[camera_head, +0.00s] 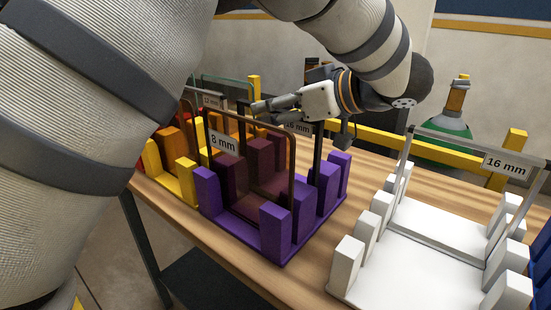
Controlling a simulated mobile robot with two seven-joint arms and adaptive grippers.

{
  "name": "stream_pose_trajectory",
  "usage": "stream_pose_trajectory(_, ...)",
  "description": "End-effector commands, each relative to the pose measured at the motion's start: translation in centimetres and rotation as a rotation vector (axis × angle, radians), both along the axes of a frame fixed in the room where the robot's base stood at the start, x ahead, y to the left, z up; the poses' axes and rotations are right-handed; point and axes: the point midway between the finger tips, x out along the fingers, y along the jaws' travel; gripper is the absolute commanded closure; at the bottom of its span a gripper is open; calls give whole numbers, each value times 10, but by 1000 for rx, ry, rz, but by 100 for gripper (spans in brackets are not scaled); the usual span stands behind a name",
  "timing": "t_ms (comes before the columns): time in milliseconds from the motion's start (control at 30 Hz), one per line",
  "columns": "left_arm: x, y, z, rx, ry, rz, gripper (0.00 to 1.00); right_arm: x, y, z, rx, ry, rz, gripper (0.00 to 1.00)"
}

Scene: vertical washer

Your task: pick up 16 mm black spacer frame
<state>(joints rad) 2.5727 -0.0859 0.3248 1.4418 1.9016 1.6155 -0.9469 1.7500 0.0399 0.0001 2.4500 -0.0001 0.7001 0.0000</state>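The 16 mm black spacer frame (317,155) stands upright in the back of the purple rack (274,232). Its right post is clear to see. Its "16 mm" label (299,128) is partly covered by my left gripper, and its top bar is mostly hidden. My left gripper (264,112) is at the top of this frame, fingers pointing left and apart. I cannot tell whether the top bar lies between them or whether they touch it. My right gripper is not in view.
A brown 8 mm frame (292,180) stands in front in the purple rack. Yellow (186,181) and orange racks are to the left. A white rack (420,275) holds a grey 16 mm frame (462,145) on the right. Bare wooden table (375,170) lies between the purple and white racks.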

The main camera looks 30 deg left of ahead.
Motion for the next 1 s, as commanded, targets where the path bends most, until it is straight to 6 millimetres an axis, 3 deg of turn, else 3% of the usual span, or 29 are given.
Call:
stream_pose_trajectory(167,1,0,-2,0,2,-1,63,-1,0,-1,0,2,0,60)
stream_pose_trajectory(333,1,0,-1,0,2,-1,100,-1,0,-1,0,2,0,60)
stream_pose_trajectory(767,1,0,5,0,-2,-1,100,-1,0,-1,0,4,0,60)
stream_pose_trajectory(867,2,-1,18,0,-3,-2,100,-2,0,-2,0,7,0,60)
stream_pose_trajectory(1000,1,0,51,-1,-5,0,100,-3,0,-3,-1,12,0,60)
